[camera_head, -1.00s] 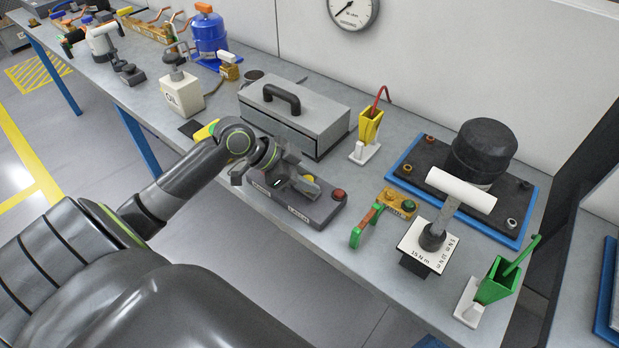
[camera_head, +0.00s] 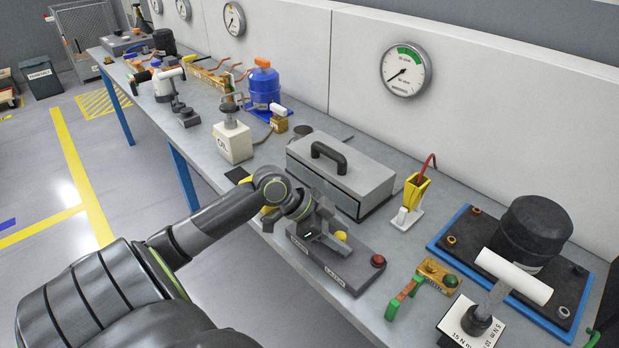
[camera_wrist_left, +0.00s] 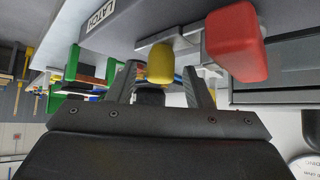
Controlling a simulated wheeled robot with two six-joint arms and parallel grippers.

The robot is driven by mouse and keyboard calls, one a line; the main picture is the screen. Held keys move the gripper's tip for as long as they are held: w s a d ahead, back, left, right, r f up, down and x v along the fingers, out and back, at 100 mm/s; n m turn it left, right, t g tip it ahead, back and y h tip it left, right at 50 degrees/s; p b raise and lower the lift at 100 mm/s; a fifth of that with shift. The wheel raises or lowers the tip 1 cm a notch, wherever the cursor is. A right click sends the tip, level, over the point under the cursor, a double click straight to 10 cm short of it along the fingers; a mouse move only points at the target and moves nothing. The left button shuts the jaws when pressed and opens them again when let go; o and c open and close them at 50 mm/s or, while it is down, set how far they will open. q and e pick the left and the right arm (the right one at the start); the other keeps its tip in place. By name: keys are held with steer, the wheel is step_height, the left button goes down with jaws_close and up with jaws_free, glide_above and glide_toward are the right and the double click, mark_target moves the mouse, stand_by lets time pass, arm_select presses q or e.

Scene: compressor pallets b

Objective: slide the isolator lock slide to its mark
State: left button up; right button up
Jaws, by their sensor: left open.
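A red button (camera_head: 378,261) sits at the right end. In the left wrist view the yellow knob (camera_wrist_left: 160,63) shows between the open fingers (camera_wrist_left: 160,85), with the red piece (camera_wrist_left: 236,45) to its right. I cannot tell if the fingers touch the knob. The mark is not clearly visible. My right gripper is not in view.
A grey toolbox (camera_head: 345,175) stands behind the unit. A yellow holder (camera_head: 412,198) and a green-handled copper part (camera_head: 404,297) are to the right, with a black compressor (camera_head: 535,232) on a blue-edged pallet. A white oil can (camera_head: 232,142) stands at the left.

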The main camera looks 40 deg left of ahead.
arm_select(q)
steer(key=p+v, duration=0.8)
steer(key=v, duration=0.8)
steer(key=shift+a+r, duration=0.3)
steer(key=shift+s+f, duration=0.1)
steer(key=shift+s, duration=0.05)
stand_by(0.4)
